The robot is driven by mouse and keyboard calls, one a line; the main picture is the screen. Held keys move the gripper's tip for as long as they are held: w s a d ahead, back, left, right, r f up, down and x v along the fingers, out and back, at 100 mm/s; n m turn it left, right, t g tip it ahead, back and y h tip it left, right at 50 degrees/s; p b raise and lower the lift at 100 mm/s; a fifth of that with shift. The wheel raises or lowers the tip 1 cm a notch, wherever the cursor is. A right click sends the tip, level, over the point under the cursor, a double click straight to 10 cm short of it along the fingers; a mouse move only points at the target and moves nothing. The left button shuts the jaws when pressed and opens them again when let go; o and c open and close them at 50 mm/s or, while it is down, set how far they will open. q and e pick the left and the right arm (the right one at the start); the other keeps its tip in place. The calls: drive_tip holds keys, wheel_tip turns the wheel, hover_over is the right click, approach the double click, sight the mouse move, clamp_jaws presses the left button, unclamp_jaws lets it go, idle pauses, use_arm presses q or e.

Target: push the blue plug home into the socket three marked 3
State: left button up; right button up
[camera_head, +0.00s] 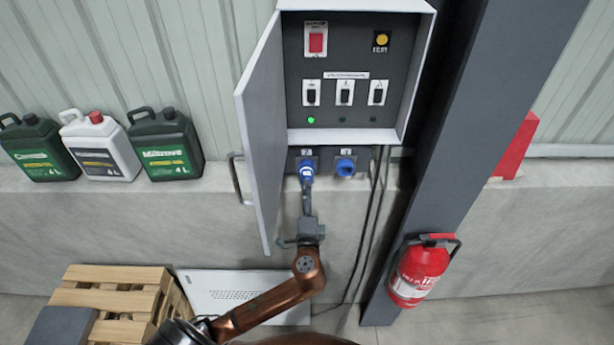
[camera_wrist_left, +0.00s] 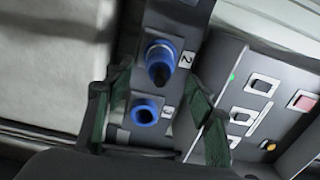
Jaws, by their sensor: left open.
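A blue plug (camera_head: 307,172) with a dark rear end sits at the left visible socket below the open cabinet; how deep it sits I cannot tell. In the left wrist view the plug (camera_wrist_left: 162,62) is beside a label reading 2. Another blue socket (camera_head: 345,167) is just right of it; in the left wrist view this socket (camera_wrist_left: 146,110) shows an empty hole, and its label is too small to read surely. My left gripper (camera_head: 307,198) is open, just below and in front of the plug, its tips (camera_wrist_left: 158,80) spread either side; contact is unclear. My right gripper is out of view.
The cabinet door (camera_head: 262,140) stands open close left of my left gripper. Dark cables (camera_head: 375,200) hang at the right. A grey post (camera_head: 440,150) and a red extinguisher (camera_head: 420,272) stand further right. A wooden pallet (camera_head: 115,300) is at lower left.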

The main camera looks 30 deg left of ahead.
sight(307, 176)
use_arm(q)
drive_tip(key=shift+b+x, duration=0.55)
drive_tip(key=shift+x, duration=3.2)
drive_tip(key=shift+d, duration=0.1)
clamp_jaws()
drive_tip(key=shift+s+d+f, duration=0.1)
drive_tip(key=shift+f, duration=0.05)
drive_tip(key=shift+s, duration=0.1)
drive_tip(key=shift+v, duration=0.9)
drive_tip(key=shift+s+p, duration=0.1)
drive_tip(key=shift+p, duration=0.2)
drive_tip(key=shift+s+d, duration=0.1)
